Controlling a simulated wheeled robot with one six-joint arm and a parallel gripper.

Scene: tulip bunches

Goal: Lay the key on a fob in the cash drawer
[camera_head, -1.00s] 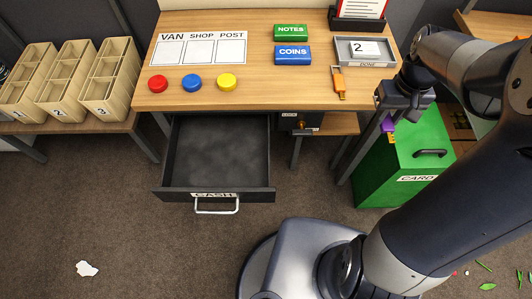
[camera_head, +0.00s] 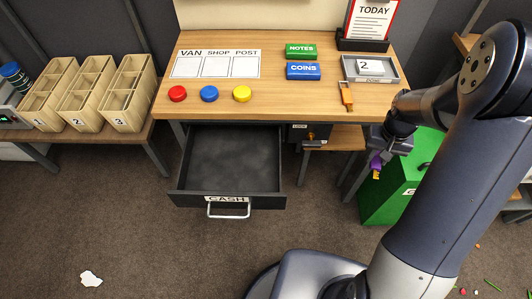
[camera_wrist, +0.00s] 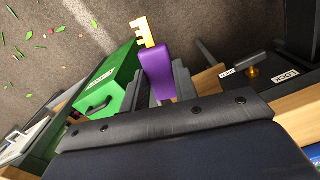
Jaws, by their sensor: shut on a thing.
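The key on a fob (camera_wrist: 155,65) has a purple fob and a yellow toothed key end. It also shows in the head view (camera_head: 376,165), hanging below my gripper (camera_head: 382,150). My gripper is shut on the purple fob, with the key end pointing away from the fingers. In the wrist view the fingers (camera_wrist: 160,92) show at both sides of the fob. The cash drawer (camera_head: 232,160) is pulled open under the desk, to the left of my gripper. Its dark floor is empty. Its front carries a CASH label and a silver handle.
The desk (camera_head: 290,100) holds red, blue and yellow discs, NOTES and COINS boxes, an orange-tagged item (camera_head: 346,96) and a grey tray (camera_head: 385,79). A lock box (camera_head: 308,133) sits right of the drawer. A green CARD bin (camera_head: 385,200) stands below my gripper.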

